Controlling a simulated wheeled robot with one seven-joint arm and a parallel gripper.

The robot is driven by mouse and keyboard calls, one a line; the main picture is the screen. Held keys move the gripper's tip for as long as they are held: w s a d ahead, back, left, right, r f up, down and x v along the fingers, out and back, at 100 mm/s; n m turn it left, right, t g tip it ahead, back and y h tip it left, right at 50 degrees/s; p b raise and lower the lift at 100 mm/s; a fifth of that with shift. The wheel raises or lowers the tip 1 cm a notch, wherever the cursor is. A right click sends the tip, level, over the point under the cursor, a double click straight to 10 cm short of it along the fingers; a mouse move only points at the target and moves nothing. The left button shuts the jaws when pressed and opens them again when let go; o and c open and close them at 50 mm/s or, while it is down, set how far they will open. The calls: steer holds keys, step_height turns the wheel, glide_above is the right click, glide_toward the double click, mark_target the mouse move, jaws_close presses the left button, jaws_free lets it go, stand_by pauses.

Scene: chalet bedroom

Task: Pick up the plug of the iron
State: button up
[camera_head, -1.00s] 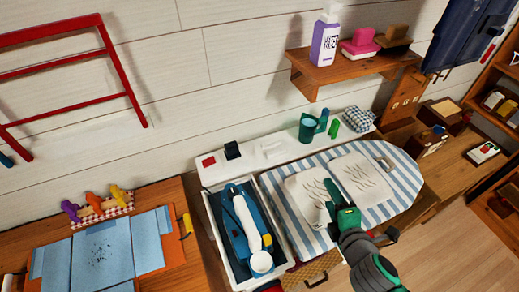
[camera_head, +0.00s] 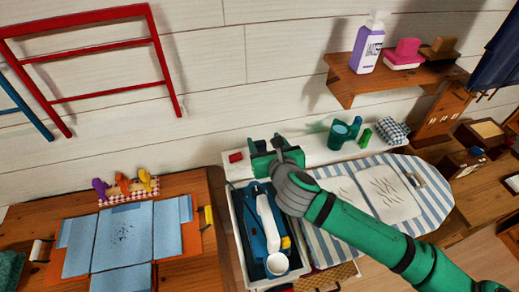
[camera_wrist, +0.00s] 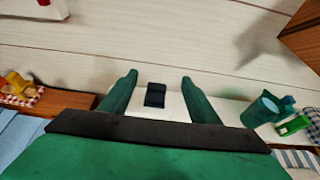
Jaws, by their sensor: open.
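A small black upright block (camera_wrist: 155,95), which may be the plug, stands on the white ledge near the wall. In the wrist view it appears between my gripper's two green fingers (camera_wrist: 158,78), with a gap on each side. In the head view my gripper (camera_head: 274,152) is over the ledge's left part and hides most or all of the block. My gripper is open and empty. A blue and white appliance (camera_head: 264,222), perhaps the iron, lies in a white bin just in front of the ledge. I cannot trace its cord.
The white ledge (camera_head: 312,156) also carries a teal cup (camera_head: 339,136) and a checkered cloth (camera_head: 392,131) to the right. A wooden wall shelf (camera_head: 395,80) juts out above right. The striped ironing board (camera_head: 432,195) lies below my arm. The wall is close behind.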

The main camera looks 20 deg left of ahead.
glide_toward(261, 148)
steer(key=x, duration=0.5)
steer(key=shift+a, duration=0.1)
steer(key=shift+x, duration=3.3)
steer(key=shift+c, duration=0.3)
steer(key=c, duration=1.1)
